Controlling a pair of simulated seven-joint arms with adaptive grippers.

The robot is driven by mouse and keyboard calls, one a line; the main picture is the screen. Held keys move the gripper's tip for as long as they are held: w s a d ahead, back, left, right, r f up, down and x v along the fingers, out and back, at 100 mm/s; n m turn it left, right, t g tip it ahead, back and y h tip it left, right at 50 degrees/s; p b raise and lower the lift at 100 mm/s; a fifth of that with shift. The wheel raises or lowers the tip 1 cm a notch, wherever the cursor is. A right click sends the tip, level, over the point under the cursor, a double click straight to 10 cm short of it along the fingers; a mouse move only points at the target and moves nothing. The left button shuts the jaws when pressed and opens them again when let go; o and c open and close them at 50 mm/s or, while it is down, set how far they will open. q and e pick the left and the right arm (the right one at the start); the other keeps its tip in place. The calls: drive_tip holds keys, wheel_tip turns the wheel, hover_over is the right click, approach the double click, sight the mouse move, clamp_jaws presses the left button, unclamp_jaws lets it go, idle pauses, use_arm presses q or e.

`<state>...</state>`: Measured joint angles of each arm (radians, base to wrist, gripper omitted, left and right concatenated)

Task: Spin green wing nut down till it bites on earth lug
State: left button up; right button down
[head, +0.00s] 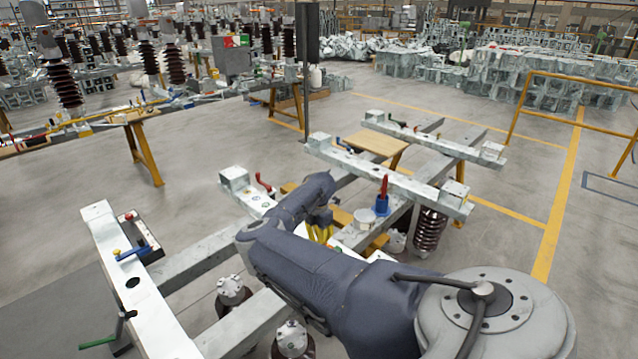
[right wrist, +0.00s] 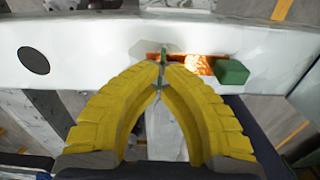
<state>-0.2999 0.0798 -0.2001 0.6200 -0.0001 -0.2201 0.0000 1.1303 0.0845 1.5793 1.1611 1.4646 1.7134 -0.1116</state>
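In the right wrist view my right gripper (right wrist: 161,72) has its two yellow fingers drawn together at the tips. A small green piece, which looks like the green wing nut (right wrist: 158,88), shows between them, mostly hidden by the fingers. Just behind the tips is a copper-coloured earth lug (right wrist: 203,65) on the pale metal beam, with a green block (right wrist: 232,72) at its right end. Whether the nut touches the lug cannot be seen. In the head view the yellow fingers of my right gripper (head: 320,234) show low over the frame, partly covered by my arm. My left gripper is not in view.
Pale metal beams (head: 140,290) with insulators beneath surround my right arm. A red-handled part with a blue base (head: 382,205) stands right of the gripper, and a red lever (head: 264,184) stands left. Open floor (head: 400,95) lies beyond the frame.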

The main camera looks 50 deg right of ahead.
drive_tip(key=shift+a+f, duration=0.15)
drive_tip(key=c, duration=1.6)
unclamp_jaws()
drive_tip(key=shift+r, duration=0.2)
wheel_tip(320, 180, up, 12)
drive_tip(key=shift+f, duration=0.1)
